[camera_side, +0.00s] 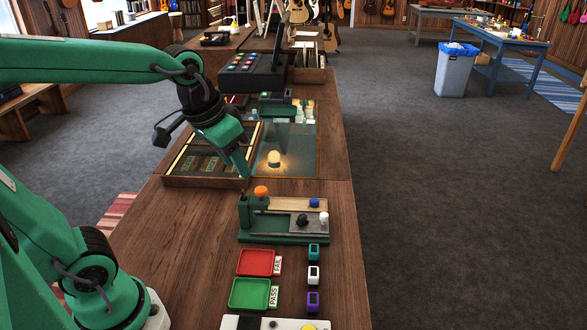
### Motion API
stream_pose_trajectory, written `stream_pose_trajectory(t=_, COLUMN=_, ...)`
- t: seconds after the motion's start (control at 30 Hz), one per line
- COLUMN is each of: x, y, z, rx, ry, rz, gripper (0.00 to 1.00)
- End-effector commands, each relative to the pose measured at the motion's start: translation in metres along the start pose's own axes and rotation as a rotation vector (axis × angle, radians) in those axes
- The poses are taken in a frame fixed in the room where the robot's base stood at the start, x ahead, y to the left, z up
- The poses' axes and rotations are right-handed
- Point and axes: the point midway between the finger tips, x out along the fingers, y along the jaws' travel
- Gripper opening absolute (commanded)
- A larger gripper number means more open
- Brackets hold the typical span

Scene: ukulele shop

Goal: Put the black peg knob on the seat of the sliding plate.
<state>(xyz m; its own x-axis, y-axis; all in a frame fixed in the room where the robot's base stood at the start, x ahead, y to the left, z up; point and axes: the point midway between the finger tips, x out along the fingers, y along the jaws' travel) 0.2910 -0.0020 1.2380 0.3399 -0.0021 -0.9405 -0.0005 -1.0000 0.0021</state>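A green fixture (247,226) stands on the wooden bench, with a light wooden plate (285,204) and a grey strip (283,222) on it. The black peg knob (302,219) is on the grey strip, left of a white knob (323,217). A blue knob (314,202) is at the wooden plate's right end, and an orange knob (261,191) tops the fixture's left part. I cannot make out the seat or which piece slides. My gripper (245,175) points down above and left of the fixture, clear of the black knob. Its finger gap is not visible.
A red tray (255,262) marked FAIL and a green tray (249,293) marked PASS lie nearer. Several small coloured blocks, one teal (314,252), stand right of them. A wooden-framed case (207,183) and a lit glass panel (300,165) lie behind the fixture.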

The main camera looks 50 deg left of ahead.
Motion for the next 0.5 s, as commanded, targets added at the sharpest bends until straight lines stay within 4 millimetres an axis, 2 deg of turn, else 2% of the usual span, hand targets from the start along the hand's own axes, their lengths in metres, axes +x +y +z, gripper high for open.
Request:
stream_pose_trajectory(t=0.1, x=-0.009, y=-0.001, z=0.021, rx=0.0, ry=0.049, rz=-0.001, gripper=0.39)
stream_pose_trajectory(t=0.3, x=-0.014, y=-0.002, z=0.05, rx=0.0, ry=0.111, rz=-0.002, gripper=0.39)
stream_pose_trajectory(t=0.5, x=-0.014, y=-0.002, z=0.064, rx=0.0, ry=0.142, rz=-0.002, gripper=0.39)
